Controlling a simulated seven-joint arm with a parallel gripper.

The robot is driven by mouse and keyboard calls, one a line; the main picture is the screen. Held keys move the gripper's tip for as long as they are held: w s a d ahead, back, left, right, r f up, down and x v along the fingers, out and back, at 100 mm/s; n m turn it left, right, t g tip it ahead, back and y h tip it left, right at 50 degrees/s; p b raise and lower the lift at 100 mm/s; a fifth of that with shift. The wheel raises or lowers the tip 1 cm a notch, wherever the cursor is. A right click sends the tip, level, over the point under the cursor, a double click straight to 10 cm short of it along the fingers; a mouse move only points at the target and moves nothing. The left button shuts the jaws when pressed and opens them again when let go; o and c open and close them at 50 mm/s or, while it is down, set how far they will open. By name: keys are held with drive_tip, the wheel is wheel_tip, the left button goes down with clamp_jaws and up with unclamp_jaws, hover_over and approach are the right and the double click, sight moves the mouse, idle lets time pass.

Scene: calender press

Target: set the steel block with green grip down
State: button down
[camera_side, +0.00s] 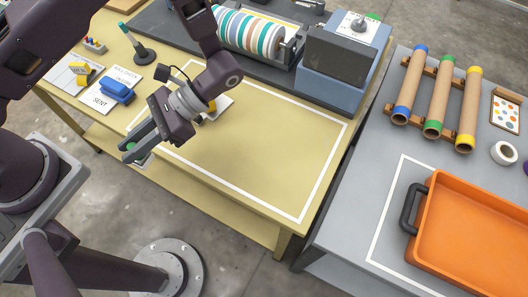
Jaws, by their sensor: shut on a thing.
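My gripper (131,148) is shut on the steel block with green grip (143,161), above the front left edge of the yellow table (250,160). The green part shows between the fingers, with a little grey steel below and to the right. Most of the block is hidden by the fingers. I cannot tell whether its underside touches the table. A white outline marks a large area on the table, to the right of my gripper.
A blue block (118,91) and a yellow block (83,70) sit on white cards at left. The striped roller (248,31) and blue-grey machine box (342,70) line the back. The middle of the outlined area is clear.

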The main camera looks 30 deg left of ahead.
drive_tip(key=w+d+r+n+h, duration=0.2)
drive_tip(key=d+r+n+h, duration=0.1)
drive_tip(key=d+n+h, duration=1.15)
drive_tip(key=w+d+r+n+t+h, duration=0.4)
drive_tip(key=w+d+n+t+h, duration=0.3)
drive_tip(key=w+d, duration=0.45)
drive_tip(key=shift+t+y, duration=0.55)
drive_tip(key=shift+t, duration=0.25)
drive_tip(key=w+f, duration=0.1)
drive_tip(key=f, duration=0.2)
drive_tip(key=w+a+f, duration=0.1)
drive_tip(key=f, duration=0.2)
drive_tip(key=w+f, duration=0.1)
drive_tip(key=f, duration=0.3)
drive_tip(key=shift+a+f, duration=0.1)
drive_tip(key=shift+a, duration=0.2)
drive_tip(key=shift+f, duration=0.15)
drive_tip(key=c, duration=1.3)
unclamp_jaws()
